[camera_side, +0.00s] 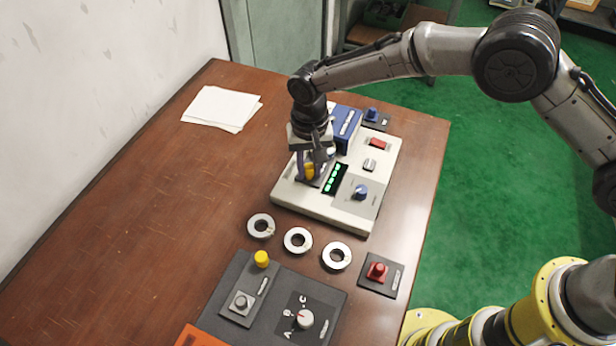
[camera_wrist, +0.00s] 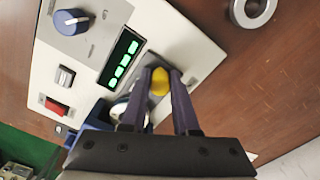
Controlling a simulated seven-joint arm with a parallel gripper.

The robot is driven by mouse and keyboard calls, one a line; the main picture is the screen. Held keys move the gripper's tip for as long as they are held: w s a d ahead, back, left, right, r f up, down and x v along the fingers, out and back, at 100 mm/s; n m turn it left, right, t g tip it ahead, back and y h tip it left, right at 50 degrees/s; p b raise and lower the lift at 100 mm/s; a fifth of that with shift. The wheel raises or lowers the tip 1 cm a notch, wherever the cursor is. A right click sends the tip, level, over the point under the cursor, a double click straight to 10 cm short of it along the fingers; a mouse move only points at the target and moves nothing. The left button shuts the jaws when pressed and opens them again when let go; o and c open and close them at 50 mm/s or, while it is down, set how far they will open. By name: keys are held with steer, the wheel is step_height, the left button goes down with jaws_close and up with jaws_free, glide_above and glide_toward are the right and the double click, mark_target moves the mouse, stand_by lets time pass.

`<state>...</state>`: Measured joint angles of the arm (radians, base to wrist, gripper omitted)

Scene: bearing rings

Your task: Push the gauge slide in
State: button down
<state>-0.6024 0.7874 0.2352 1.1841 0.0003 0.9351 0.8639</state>
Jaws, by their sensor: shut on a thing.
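My gripper (camera_wrist: 160,84) is over the cream gauge box (camera_side: 297,203), with its fingers pointing down at the dark panel beside the green display. The fingers are shut on a yellow knob (camera_wrist: 159,82), which I take to be the gauge slide's handle. It also shows between the fingers in the side view (camera_side: 309,171). The green lit display (camera_side: 334,178) sits right beside the fingers. The slide's track and a round metallic part (camera_wrist: 119,110) near the blue block are partly hidden by my gripper.
The gauge box also carries a blue knob (camera_side: 361,191), a grey switch (camera_side: 369,164) and a red switch (camera_side: 377,142). A blue block (camera_side: 346,126) stands behind. Three metal rings (camera_side: 298,240) lie in front, near a dark control panel (camera_side: 270,293) and a red button (camera_side: 377,271).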

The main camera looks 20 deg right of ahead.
steer(key=shift+w+d, duration=2.25)
steer(key=c, duration=0.9)
jaws_free()
steer(key=shift+o, duration=0.3)
steer(key=shift+s, duration=0.1)
steer(key=shift+a+r, duration=0.1)
steer(key=shift+r, duration=3.4)
